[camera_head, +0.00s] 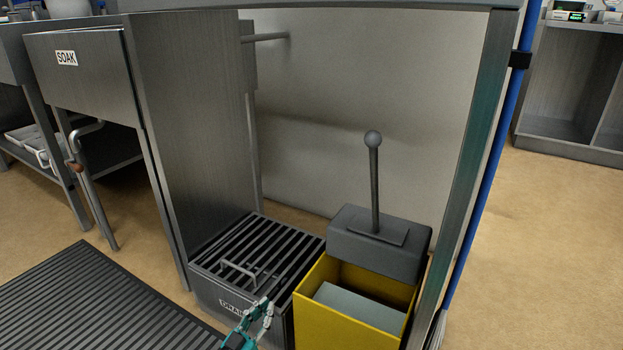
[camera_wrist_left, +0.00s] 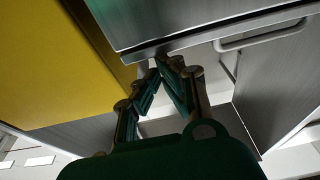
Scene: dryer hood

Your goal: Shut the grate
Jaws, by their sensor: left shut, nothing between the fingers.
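The grate (camera_head: 262,254) is a dark panel of parallel slats with a raised bar handle (camera_head: 248,272). It lies roughly level across the top of a low dark metal box labelled DRAIN (camera_head: 210,296). I cannot tell whether it sits fully flush. My left gripper (camera_head: 266,308) is at the front of the drain box, below and right of the handle, with its fingers shut and empty. In the left wrist view the closed fingertips (camera_wrist_left: 170,62) are just under the edge of a grey metal surface (camera_wrist_left: 180,22); contact is unclear. My right gripper is not in view.
A yellow bin (camera_head: 338,329) holding a grey block stands right of the drain box, with a dark block and ball-topped rod (camera_head: 374,170) behind it. A tall metal cabinet marked SOAK (camera_head: 66,58) stands left. A ribbed black mat (camera_head: 95,300) covers the floor at front left.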

